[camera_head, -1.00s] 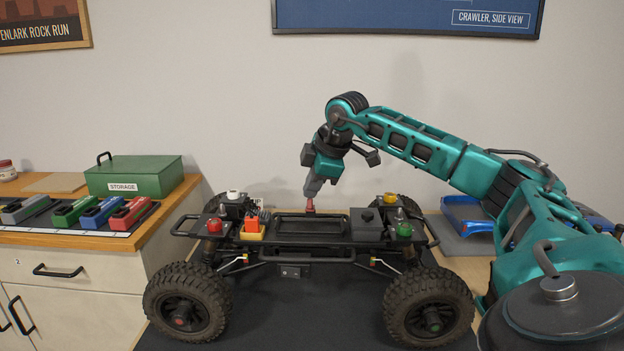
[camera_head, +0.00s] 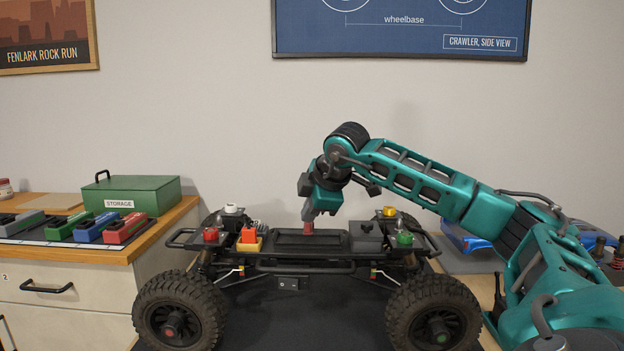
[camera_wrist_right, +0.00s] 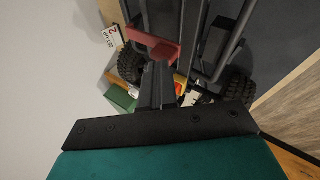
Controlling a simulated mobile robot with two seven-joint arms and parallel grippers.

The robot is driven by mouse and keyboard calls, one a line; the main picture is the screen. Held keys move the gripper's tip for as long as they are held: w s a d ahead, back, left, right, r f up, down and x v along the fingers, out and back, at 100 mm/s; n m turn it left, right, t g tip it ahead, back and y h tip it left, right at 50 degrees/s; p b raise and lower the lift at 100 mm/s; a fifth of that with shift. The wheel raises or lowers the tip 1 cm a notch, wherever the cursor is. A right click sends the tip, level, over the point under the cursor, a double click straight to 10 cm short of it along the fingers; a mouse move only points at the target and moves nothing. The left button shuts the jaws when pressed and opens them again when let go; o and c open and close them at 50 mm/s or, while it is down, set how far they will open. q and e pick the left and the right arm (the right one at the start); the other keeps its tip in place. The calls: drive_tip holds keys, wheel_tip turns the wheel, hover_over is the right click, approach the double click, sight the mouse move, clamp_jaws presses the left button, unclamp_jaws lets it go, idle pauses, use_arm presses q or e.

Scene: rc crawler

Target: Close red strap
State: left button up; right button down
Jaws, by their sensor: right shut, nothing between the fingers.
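The red strap (camera_head: 308,229) stands up at the battery tray (camera_head: 290,240) on top of the crawler, close below my right fingertips. In the right wrist view the red strap (camera_wrist_right: 152,46) shows as a wide red flap just beyond the fingers. My right gripper (camera_head: 309,222) points down over the tray, shut and empty. Its dark fingers (camera_wrist_right: 155,82) are together in the wrist view. I cannot tell whether they touch the strap. My left gripper is not in view.
The crawler carries a grey box (camera_head: 366,236), a red-and-yellow part (camera_head: 249,240) and small coloured caps beside the tray. Coloured packs (camera_head: 95,226) and a green storage box (camera_head: 135,194) stand on the left cabinet. A blue body shell (camera_head: 468,240) lies behind on the right.

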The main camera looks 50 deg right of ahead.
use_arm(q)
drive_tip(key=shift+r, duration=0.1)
use_arm(e)
drive_tip(key=shift+w+d, duration=0.1)
use_arm(q)
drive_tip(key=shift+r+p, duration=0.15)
drive_tip(key=shift+p, duration=0.15)
use_arm(e)
drive_tip(key=shift+w+d+f, duration=0.15)
drive_tip(key=shift+w+d, duration=0.2)
drive_tip(key=shift+d, duration=0.15)
